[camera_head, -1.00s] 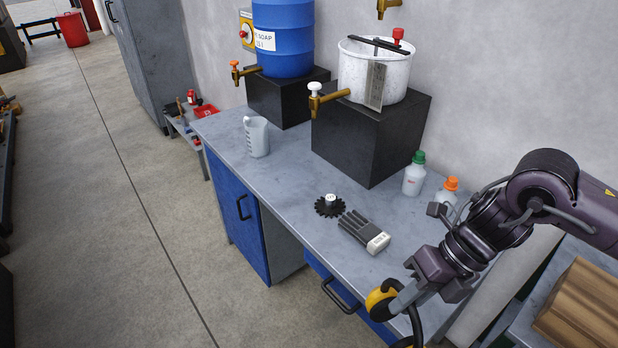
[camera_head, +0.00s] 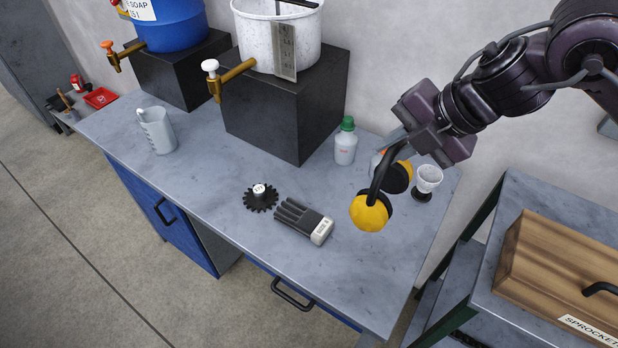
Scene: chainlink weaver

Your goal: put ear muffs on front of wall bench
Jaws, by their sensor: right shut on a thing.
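The ear muffs (camera_head: 371,211) have yellow and black cups and a black headband. My right gripper (camera_head: 392,146) is shut on the headband, and the cups hang below it over the right part of the wall bench (camera_head: 215,178). I cannot tell whether the lower cup touches the bench top. The bench has a grey top, blue fronts below and stands against the wall. The cups partly hide a bottle with an orange cap behind them. My left gripper is not in view.
A grey glove (camera_head: 300,222) and a black sprocket (camera_head: 260,196) lie left of the ear muffs. A green-capped bottle (camera_head: 346,143), small white cup (camera_head: 428,179) and black block (camera_head: 285,105) stand behind. A measuring jug (camera_head: 158,130) is far left. The front right top is clear.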

